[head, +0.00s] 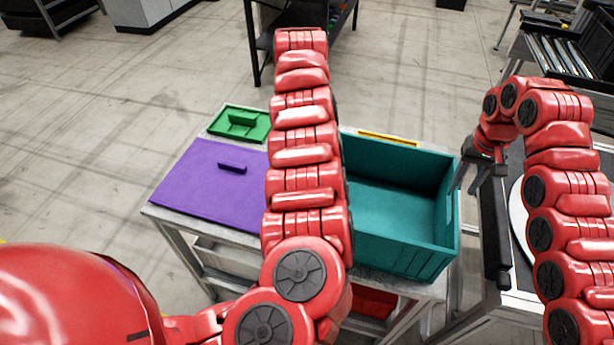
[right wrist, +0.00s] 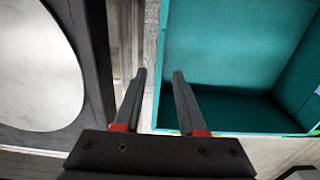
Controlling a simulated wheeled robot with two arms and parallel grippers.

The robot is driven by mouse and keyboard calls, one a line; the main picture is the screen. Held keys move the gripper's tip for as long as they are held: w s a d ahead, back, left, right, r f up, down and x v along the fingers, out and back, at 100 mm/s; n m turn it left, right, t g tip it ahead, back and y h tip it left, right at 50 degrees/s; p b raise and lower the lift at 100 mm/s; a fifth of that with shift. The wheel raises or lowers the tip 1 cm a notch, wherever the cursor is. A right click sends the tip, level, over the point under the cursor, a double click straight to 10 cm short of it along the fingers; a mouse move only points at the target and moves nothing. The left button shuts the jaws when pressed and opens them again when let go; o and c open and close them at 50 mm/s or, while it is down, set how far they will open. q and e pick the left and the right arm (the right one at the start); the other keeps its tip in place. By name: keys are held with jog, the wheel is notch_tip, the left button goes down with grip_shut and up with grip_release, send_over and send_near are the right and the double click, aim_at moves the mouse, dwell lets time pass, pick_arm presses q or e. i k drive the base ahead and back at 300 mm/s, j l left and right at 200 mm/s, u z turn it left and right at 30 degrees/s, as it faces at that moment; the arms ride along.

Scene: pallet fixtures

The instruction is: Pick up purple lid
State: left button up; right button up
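The purple lid (head: 200,190) is a flat panel with a small raised handle (head: 232,167), lying on the left part of the table in the head view. My left arm crosses the middle of the view and covers the lid's right edge. My left gripper does not show. My right gripper (head: 464,188) is just right of the teal box (head: 405,250), far from the lid.
A small green lid or tray (head: 222,120) with a handle lies behind the purple lid. A yellow strip (head: 388,138) shows behind the teal box. At right stands a dark-edged fixture with a white round plate (right wrist: 35,70). Dark shelving (head: 262,45) stands behind; floor at left is clear.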

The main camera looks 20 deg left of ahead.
aim_at(216, 182)
jog(key=k, duration=1)
